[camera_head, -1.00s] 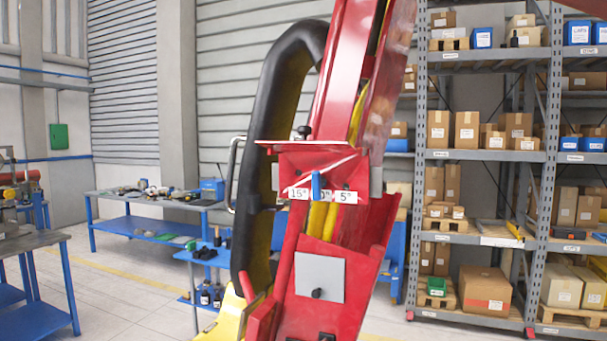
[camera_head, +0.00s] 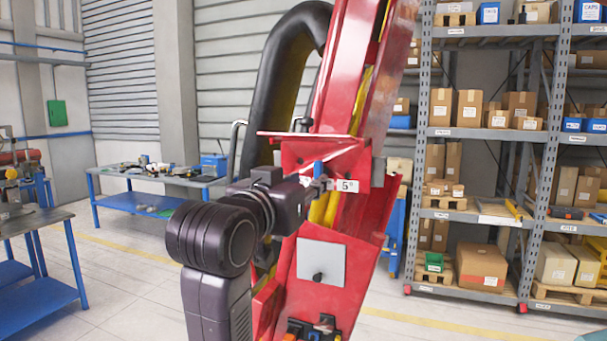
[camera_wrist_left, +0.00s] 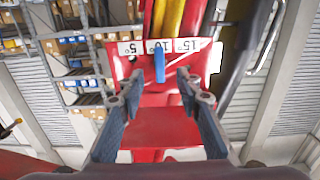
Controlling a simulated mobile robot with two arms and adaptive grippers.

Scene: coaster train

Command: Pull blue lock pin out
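The blue lock pin (camera_head: 318,169) stands upright at the front of a red bracket on the red coaster train part (camera_head: 318,265). The wrist view shows the blue pin (camera_wrist_left: 159,62) in front of the 10° label, between the 5° and 15° labels. My left gripper (camera_head: 316,184) reaches in from the left, with its tips close to the pin. In the left wrist view the gripper (camera_wrist_left: 158,82) is open, one finger on each side of the pin's line. The pin lies just beyond the fingertips; I see no contact. My right gripper is not in view.
A black padded restraint (camera_head: 268,90) curves up behind the red part. A grey plate (camera_head: 320,262) with a black knob sits below the pin. Shelves with boxes (camera_head: 480,255) stand at the right. Blue workbenches (camera_head: 140,205) stand at the left.

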